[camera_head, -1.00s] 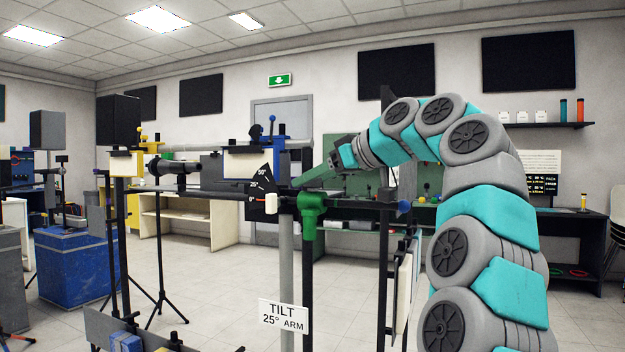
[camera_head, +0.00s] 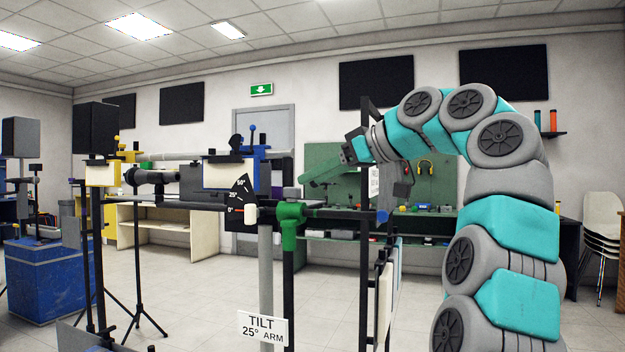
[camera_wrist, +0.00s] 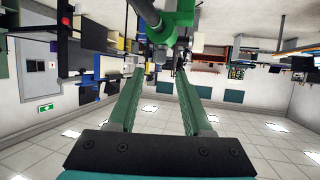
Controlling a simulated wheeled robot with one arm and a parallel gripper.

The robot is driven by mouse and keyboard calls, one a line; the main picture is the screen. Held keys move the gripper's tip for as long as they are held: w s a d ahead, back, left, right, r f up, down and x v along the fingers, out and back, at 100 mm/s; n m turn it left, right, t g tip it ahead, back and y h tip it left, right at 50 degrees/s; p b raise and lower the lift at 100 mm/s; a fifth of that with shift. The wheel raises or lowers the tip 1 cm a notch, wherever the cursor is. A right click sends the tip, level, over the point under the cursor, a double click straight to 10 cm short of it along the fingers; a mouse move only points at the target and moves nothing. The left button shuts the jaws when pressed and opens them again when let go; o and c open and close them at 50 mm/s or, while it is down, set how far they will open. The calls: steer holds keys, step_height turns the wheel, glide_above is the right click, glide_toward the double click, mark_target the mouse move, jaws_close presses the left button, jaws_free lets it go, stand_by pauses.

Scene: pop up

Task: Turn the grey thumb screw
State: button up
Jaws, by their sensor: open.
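My gripper (camera_head: 304,182) has long green fingers. In the wrist view (camera_wrist: 160,70) they stand apart with nothing between them. In the head view the fingertips are a little above and right of a green clamp (camera_head: 290,213) on a dark upright; I see no contact. In the wrist view the clamp (camera_wrist: 180,20) is beyond the fingertips. A small grey part (camera_wrist: 198,42) shows beside it there, but I cannot tell whether it is the grey thumb screw. No thumb screw shows clearly in the head view.
A black angle plate (camera_head: 241,200) with a white knob (camera_head: 251,215) stands left of the clamp. A "TILT 25° ARM" sign (camera_head: 262,328) hangs on the grey post (camera_head: 266,270). A dark vertical frame (camera_head: 366,240) stands to the right.

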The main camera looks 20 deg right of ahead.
steer(key=shift+s+d+r, duration=0.1)
steer(key=shift+s+d, duration=0.1)
steer(key=shift+s, duration=0.05)
steer(key=shift+o, duration=0.2)
